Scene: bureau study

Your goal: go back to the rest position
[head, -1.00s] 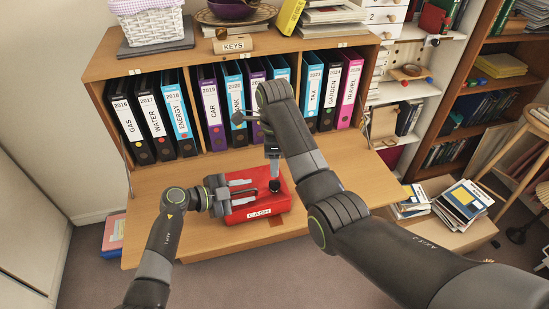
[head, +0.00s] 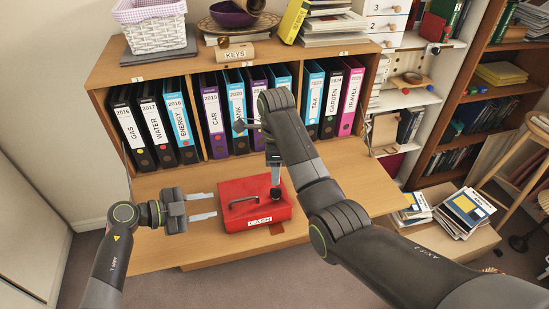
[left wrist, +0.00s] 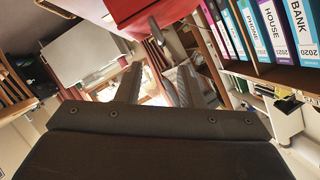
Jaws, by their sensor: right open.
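The red cash box (head: 256,212) sits closed on the wooden desk flap, with its CASH label facing me and its dark handle (head: 243,199) on the lid. My left gripper (head: 216,205) is open and empty, just left of the box, its two fingers pointing at the box's left side. In the left wrist view my left gripper (left wrist: 158,88) shows both fingers apart, with the red box at the top. My right gripper (head: 275,187) is open and points down at the right part of the box lid; its fingertips are small and dark, and I cannot tell whether they touch the lid.
Several labelled binders (head: 180,125) stand in the bureau behind the box. A wooden KEYS block (head: 235,54) and a white basket (head: 153,25) are on top. The desk flap (head: 165,250) is bare at the left and front. Books (head: 465,205) lie at the right.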

